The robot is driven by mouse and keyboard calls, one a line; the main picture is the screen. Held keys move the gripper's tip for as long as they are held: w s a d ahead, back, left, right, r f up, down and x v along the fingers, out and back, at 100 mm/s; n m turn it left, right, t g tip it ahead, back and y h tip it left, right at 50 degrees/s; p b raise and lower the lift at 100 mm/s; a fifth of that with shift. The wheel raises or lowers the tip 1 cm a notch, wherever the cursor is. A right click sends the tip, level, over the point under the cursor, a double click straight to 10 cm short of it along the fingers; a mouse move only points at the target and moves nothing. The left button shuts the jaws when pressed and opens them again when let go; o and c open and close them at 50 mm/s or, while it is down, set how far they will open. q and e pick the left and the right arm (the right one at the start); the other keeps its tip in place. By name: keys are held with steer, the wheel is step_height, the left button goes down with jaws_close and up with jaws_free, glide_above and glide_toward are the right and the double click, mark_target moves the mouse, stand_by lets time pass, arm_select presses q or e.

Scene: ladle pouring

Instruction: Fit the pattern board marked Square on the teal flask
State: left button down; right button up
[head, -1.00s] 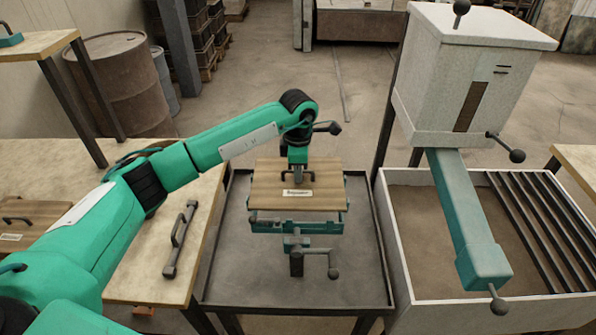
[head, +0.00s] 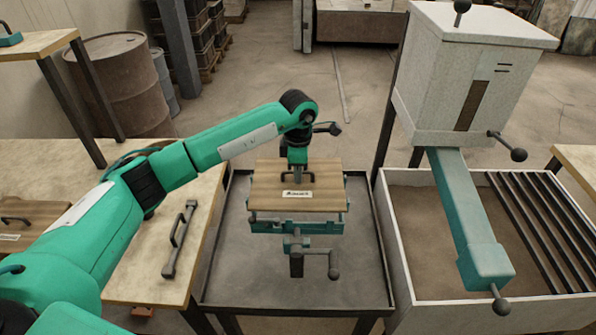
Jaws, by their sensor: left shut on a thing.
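A wooden pattern board (head: 266,193) with a small white label and a dark handle lies level in the middle of the head view. The label's writing is too small to read. The teal flask (head: 268,228) is directly below the board and mostly hidden by it. Its front edge and crank parts show. I cannot tell whether the board is fully seated on it. My left gripper (head: 297,171) comes down from above and is shut on the board's handle. My right gripper is not in view.
A grey metal tray table (head: 240,280) stands around the flask. A second wooden board (head: 40,212) and a loose black bar handle (head: 180,240) lie on the left bench. A white hopper (head: 470,80) with a teal chute (head: 462,205) stands at the right over a sand bin.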

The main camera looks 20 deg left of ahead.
arm_select(q)
steer(key=shift+f+b, duration=0.75)
steer(key=shift+f, duration=0.25)
steer(key=shift+f+b, duration=0.3)
steer(key=shift+f, duration=0.05)
steer(key=shift+f+b, duration=0.55)
steer(key=shift+f, duration=0.15)
steer(key=shift+f, duration=0.1)
steer(key=c, duration=0.9)
jaws_free()
steer(key=shift+f, duration=0.1)
steer(key=shift+o, duration=0.2)
